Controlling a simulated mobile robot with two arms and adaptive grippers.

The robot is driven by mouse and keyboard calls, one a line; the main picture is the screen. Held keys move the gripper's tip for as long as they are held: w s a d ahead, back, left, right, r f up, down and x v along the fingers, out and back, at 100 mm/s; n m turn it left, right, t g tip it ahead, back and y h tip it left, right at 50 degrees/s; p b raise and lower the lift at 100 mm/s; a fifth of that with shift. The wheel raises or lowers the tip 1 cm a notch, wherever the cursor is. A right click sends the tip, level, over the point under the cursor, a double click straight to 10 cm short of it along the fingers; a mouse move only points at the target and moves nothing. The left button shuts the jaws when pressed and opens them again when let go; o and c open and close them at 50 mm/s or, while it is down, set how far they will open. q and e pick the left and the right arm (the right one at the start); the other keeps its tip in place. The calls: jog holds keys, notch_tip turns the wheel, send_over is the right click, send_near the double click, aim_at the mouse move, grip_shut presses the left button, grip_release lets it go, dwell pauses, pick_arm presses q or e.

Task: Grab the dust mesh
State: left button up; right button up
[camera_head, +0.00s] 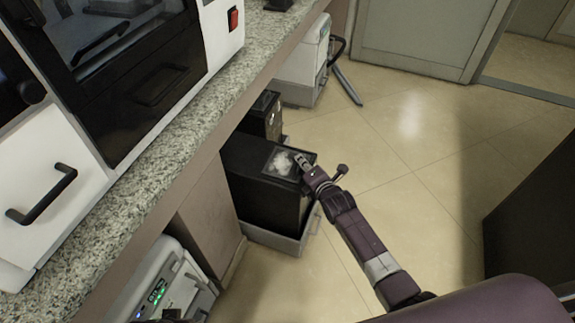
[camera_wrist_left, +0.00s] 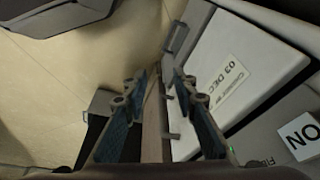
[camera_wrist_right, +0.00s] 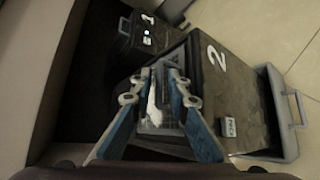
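A small square mesh panel with a whitish clump (camera_head: 281,162), which looks like the dust mesh, is on top of a black box (camera_head: 262,190) under the counter. It also shows between the fingers in the right wrist view (camera_wrist_right: 153,105). My right gripper (camera_head: 301,161) is at the panel's right edge, over the box top. Its fingers (camera_wrist_right: 161,78) are apart, one on each side of the whitish patch; I cannot tell whether they touch it. My left gripper (camera_wrist_left: 160,78) is open and empty, beside a white labelled unit (camera_wrist_left: 230,75). It is not clearly seen in the head view.
The black box sits in a grey tray (camera_head: 270,238). A smaller black box (camera_head: 262,115) stands behind it. A granite counter (camera_head: 170,125) overhangs at left, with white-and-black machines on it. A white device with green lights (camera_head: 165,285) is at lower left.

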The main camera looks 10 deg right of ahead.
grip_shut()
